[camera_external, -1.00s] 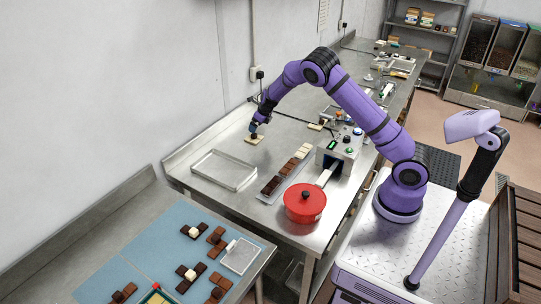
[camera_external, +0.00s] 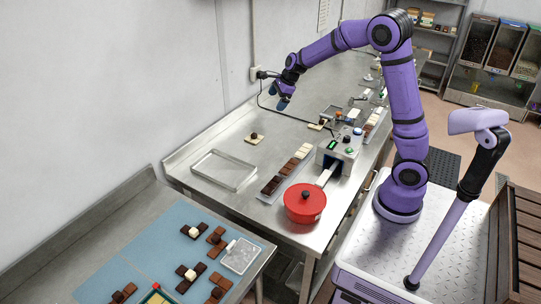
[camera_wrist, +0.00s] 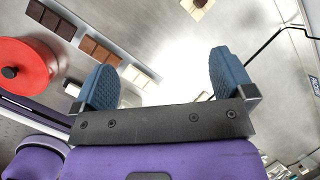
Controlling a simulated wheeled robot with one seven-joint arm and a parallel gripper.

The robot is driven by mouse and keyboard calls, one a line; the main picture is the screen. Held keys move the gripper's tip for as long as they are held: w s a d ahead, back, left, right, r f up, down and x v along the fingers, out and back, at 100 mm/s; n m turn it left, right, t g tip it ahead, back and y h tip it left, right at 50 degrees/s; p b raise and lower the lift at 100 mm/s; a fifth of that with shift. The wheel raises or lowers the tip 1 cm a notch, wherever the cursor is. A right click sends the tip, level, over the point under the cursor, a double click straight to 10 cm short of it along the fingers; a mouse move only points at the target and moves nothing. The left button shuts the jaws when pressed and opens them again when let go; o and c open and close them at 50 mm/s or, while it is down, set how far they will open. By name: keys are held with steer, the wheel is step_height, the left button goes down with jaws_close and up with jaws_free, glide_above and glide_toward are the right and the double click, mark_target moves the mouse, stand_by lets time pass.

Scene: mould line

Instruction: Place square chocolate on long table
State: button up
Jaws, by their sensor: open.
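A small dark chocolate piece (camera_external: 254,135) sits on a flat cream-coloured square piece (camera_external: 257,141) on the long steel table (camera_external: 222,138). I cannot tell which of the two is the square chocolate. The pair also shows at the top edge of the wrist view, where the cream piece (camera_wrist: 197,9) is partly cut off. My gripper (camera_external: 279,97) is open and empty, raised above the table, behind and to the right of the pair. Its two blue fingers are spread wide in the wrist view (camera_wrist: 165,75).
A clear empty tray (camera_external: 224,170), a strip of dark, brown and white bars (camera_external: 287,168), a red pan (camera_external: 305,203) and a grey machine (camera_external: 339,149) stand nearby on the table. A nearer table with a blue mat (camera_external: 135,252) holds several chocolates. A wall runs along the left.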

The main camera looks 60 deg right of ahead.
steer(key=s+a+r+n, duration=0.3)
steer(key=s+r+n, duration=0.3)
steer(key=s, duration=0.4)
steer(key=s+a+r+n, duration=0.2)
steer(key=s+r+n, duration=0.4)
steer(key=s, duration=0.4)
steer(key=s+a+f+n+h, duration=0.1)
steer(key=s+n+h, duration=0.1)
steer(key=s+n, duration=1.1)
steer(key=s, duration=0.6)
steer(key=shift+a+f+t, duration=0.25)
steer(key=shift+f+t, duration=0.05)
steer(key=shift+f, duration=0.05)
